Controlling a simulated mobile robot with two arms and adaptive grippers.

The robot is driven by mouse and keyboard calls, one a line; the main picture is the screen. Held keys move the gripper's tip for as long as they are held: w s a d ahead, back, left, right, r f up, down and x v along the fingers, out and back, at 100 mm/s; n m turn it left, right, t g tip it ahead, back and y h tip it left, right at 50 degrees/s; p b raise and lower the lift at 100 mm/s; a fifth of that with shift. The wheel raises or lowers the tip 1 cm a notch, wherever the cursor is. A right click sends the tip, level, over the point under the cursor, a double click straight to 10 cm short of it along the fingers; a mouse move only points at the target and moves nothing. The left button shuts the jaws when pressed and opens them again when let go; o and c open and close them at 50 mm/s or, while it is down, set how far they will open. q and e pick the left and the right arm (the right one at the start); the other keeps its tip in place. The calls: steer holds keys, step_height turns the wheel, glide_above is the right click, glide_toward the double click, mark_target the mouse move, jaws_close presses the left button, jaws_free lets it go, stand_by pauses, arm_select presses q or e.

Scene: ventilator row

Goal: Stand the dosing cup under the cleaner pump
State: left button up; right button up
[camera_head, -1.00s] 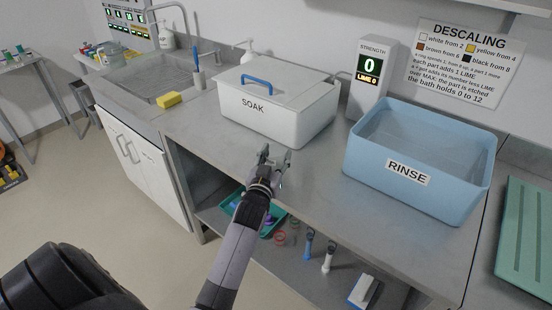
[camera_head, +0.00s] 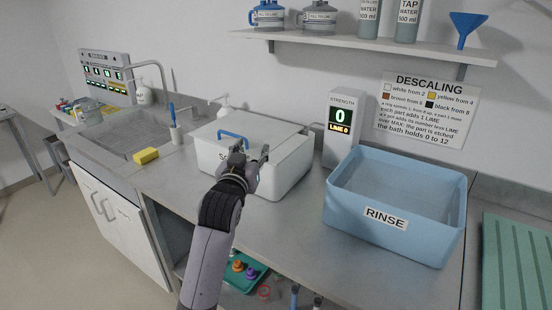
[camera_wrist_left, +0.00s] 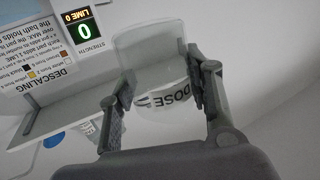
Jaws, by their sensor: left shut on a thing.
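My left gripper (camera_head: 250,160) is raised in front of the white SOAK box. In the left wrist view the left gripper (camera_wrist_left: 160,95) is shut on the dosing cup (camera_wrist_left: 152,108), a pale see-through cup marked DOSE, which sits between the two fingers. In the head view the cup is mostly hidden by the gripper. One white pump bottle (camera_head: 223,108) stands at the back of the counter behind the SOAK box. Another pump bottle (camera_head: 143,93) stands behind the sink. I cannot read which is the cleaner pump. My right gripper is not in view.
The SOAK box (camera_head: 290,168) has a lid with a blue handle. The blue RINSE tub (camera_head: 347,220) and strength meter (camera_head: 343,130) stand to its right. A yellow sponge (camera_head: 146,156) lies near the sink (camera_head: 140,133). Counter between sponge and SOAK box is mostly clear.

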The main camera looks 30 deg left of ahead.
arm_select(q)
steer(key=shift+r, duration=0.3)
steer(key=s+d+f+m+h, duration=0.1)
steer(key=s+d+f, duration=0.2)
steer(key=d+f, duration=0.3)
steer(key=shift+s+d+f+h, duration=0.2)
steer(key=shift+d+f+h, duration=0.1)
steer(key=shift+h, duration=0.1)
steer(key=s+d+f+h, duration=0.1)
steer(key=s+d, duration=0.1)
steer(key=s+d+f+m, duration=0.1)
steer(key=s+d+f, duration=0.1)
steer(key=d, duration=0.1)
steer(key=s+d+f+h, duration=0.1)
steer(key=s+d, duration=0.1)
steer(key=shift+s+d+f+m+t+h, duration=0.3)
steer(key=shift+s+d+f+m+t, duration=0.05)
steer(key=shift+s+f+m+t, duration=0.05)
steer(key=shift+m+h, duration=0.4)
steer(key=shift+h, duration=0.2)
steer(key=s+d+f, duration=0.1)
steer(key=s, duration=0.3)
steer(key=s+d+f, duration=0.1)
steer(key=s+f, duration=0.1)
steer(key=s, duration=0.2)
steer(key=s+d+f, duration=0.1)
steer(key=s+d, duration=0.1)
steer(key=s, duration=0.3)
steer(key=shift+d+f, duration=0.1)
steer(key=shift+f, duration=0.05)
